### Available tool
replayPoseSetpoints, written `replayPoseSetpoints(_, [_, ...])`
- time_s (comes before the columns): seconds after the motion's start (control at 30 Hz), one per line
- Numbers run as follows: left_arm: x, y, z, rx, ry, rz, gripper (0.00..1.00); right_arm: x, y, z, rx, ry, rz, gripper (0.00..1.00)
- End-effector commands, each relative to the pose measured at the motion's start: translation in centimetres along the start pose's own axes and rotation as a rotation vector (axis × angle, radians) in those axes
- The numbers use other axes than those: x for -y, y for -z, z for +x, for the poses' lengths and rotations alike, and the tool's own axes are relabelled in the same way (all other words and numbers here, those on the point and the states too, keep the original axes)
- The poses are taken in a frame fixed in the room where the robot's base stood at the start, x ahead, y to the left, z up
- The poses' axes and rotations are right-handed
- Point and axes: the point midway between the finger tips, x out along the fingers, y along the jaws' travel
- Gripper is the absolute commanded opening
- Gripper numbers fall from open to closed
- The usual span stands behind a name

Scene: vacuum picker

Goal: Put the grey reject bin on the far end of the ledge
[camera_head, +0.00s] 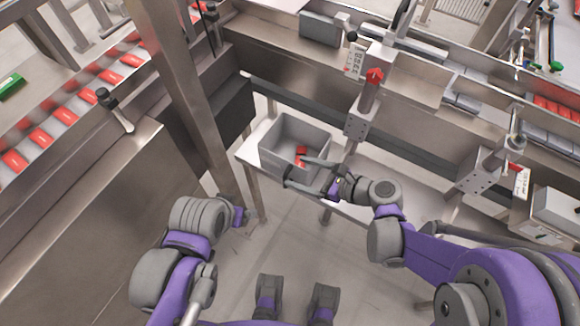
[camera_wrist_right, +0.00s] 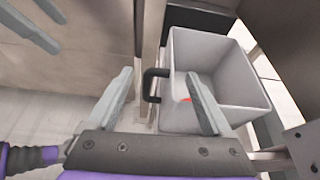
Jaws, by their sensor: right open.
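The grey reject bin (camera_head: 282,158) stands upright on the left end of the metal ledge (camera_head: 372,172); red packs (camera_head: 301,155) lie inside. It also shows in the right wrist view (camera_wrist_right: 240,99), with a black handle (camera_wrist_right: 150,85) on its near wall. My right gripper (camera_head: 297,174) is open at the bin's front side. In the wrist view its fingers (camera_wrist_right: 160,80) are apart, with the handle between them in the picture; contact cannot be told. My left gripper (camera_head: 238,213) hangs low left of the bin. Its two grey fingers (camera_wrist_right: 42,20) appear apart in the wrist view.
A steel post (camera_head: 180,90) rises left of the ledge. A conveyor with red packs (camera_head: 62,113) runs at the left. Bracketed machine blocks (camera_head: 370,105) and (camera_head: 480,172) overhang the ledge on the right. The floor (camera_head: 290,240) in front is open.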

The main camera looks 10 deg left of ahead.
Motion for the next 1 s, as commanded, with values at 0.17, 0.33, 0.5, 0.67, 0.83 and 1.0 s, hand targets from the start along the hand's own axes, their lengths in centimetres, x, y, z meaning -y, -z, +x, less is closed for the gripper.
replayPoseSetpoints(0.17, [0.0,0.2,-0.3,-0.001,0.0,0.0,0.84,0.1,0.0,-4.0,-0.001,0.006,0.002,0.85])
replayPoseSetpoints(0.33, [0.0,0.3,-0.5,-0.002,0.0,0.0,0.84,0.1,0.0,-6.3,-0.001,0.003,0.001,0.85])
replayPoseSetpoints(0.5, [0.0,0.3,-0.5,-0.002,0.0,0.0,0.84,0.0,0.0,-7.1,0.0,0.001,0.0,0.85])
replayPoseSetpoints(0.67, [0.0,0.3,-0.5,-0.002,0.0,0.0,0.84,-0.1,0.0,-7.2,-0.006,0.0,-0.011,0.85])
replayPoseSetpoints(0.83, [0.0,0.3,-0.5,-0.002,0.0,0.0,0.84,-1.2,1.2,-8.2,-0.154,-0.009,-0.249,0.85])
replayPoseSetpoints(1.0, [0.0,0.3,-0.5,-0.002,0.0,0.0,0.84,-3.3,4.2,-12.1,-0.482,-0.127,-0.819,0.85])
